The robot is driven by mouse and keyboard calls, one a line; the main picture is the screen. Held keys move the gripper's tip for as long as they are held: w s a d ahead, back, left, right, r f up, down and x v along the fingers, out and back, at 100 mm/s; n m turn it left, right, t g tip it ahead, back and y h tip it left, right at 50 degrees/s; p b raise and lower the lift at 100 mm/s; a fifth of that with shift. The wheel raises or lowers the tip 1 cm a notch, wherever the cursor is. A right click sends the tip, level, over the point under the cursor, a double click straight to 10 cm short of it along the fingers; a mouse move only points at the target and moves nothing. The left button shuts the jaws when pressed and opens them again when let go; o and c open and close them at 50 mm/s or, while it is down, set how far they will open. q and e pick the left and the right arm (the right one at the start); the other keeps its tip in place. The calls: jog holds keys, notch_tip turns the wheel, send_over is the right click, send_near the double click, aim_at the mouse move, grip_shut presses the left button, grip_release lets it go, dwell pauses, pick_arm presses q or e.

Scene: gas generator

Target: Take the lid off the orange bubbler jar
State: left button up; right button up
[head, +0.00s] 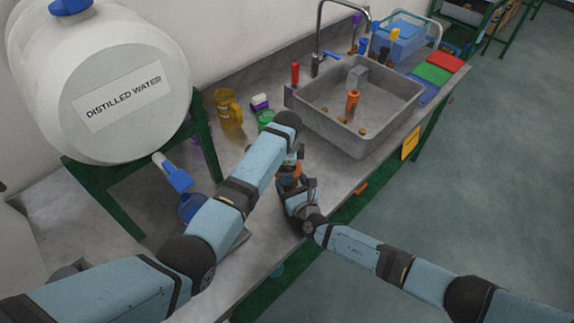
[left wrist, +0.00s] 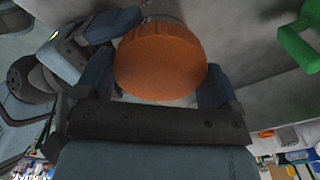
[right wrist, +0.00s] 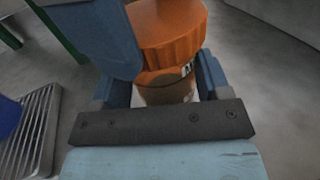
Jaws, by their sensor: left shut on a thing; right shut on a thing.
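The bubbler jar has an orange ribbed lid (right wrist: 172,28) and a clear-brown body (right wrist: 165,90). In the head view only a bit of orange (head: 297,170) shows between my two grippers. My left gripper (left wrist: 160,80) is shut on the lid, one finger on each side of it. My right gripper (right wrist: 165,80) is shut on the jar body just under the lid. The lid sits on the body, with no gap that I can see. The jar's bottom is hidden.
A steel sink (head: 330,110) with an orange bottle in it is behind. A yellow-brown jug (head: 228,108) and green item (head: 265,118) stand on the counter. The distilled water tank (head: 110,85) is on the left. The counter's front edge is close to my right gripper.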

pick_arm(q)
jog(key=shift+n, duration=0.8)
jog(key=o, duration=0.8)
jog(key=shift+r, duration=2.2)
jog(key=r+n, duration=0.2)
jog(key=n, duration=0.1)
jog(key=shift+w+n, duration=0.1)
jog(key=shift+n, duration=0.2)
jog(key=n, duration=0.2)
jog(key=r+n, duration=0.1)
jog(key=n, duration=0.1)
jog(key=shift+r, duration=0.2)
jog(key=shift+f, duration=3.9)
jog(key=shift+c, duration=0.6)
